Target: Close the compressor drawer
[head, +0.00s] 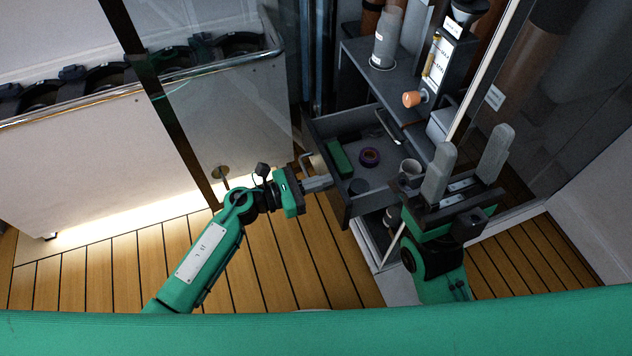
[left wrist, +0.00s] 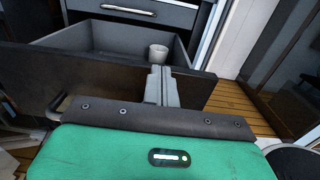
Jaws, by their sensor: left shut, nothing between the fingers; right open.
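The dark grey compressor drawer (head: 345,194) stands pulled out of its cabinet in the head view, and its front faces my left arm. Its front panel (left wrist: 70,76) and part of its inside show in the left wrist view. A bar handle (head: 308,162) is on the front panel. My left gripper (head: 328,183) is shut and empty, with its fingertips at the front panel beside the handle; I cannot tell whether they touch it. My right gripper (head: 474,138) is open and empty, raised to the right of the drawer. It hides part of the cabinet behind it.
The drawer holds a green block (head: 339,158), a purple ring (head: 369,157) and a light cup (head: 410,168). A grey cylinder (head: 386,42) and an orange knob (head: 412,99) are above. Glass panels stand left and right. The wooden floor (head: 300,250) before the drawer is clear.

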